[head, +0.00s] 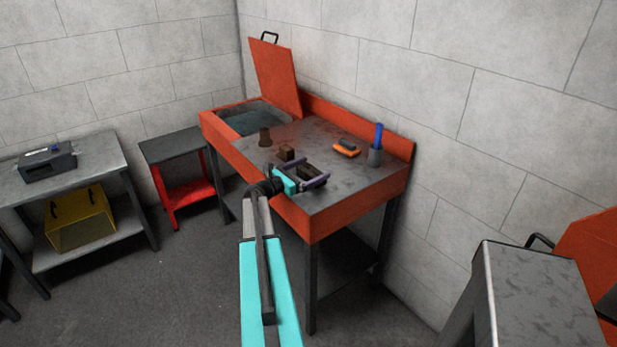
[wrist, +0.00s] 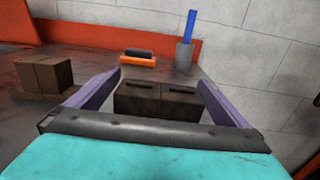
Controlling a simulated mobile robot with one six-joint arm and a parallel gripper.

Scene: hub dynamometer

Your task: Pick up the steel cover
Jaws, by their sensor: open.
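A dark brown block with two slots in its top (wrist: 153,97) stands on the red-edged bench; it also shows in the head view (head: 311,172). A second brown block (wrist: 43,75) stands apart at the left and shows in the head view (head: 285,153). A brown round piece (head: 265,137) stands farther back. I cannot tell for sure which is the steel cover; none looks clearly like bare steel. My gripper (head: 317,171) is open, its purple fingers either side of the slotted block with gaps showing. The fingers (wrist: 159,80) hold nothing.
On the bench (head: 330,203) lie an orange and black brush (head: 347,149) and a grey cup (head: 376,157) with a blue tool (head: 379,135). A basin with a raised red lid (head: 275,75) is at the back left. A wall stands close behind the bench.

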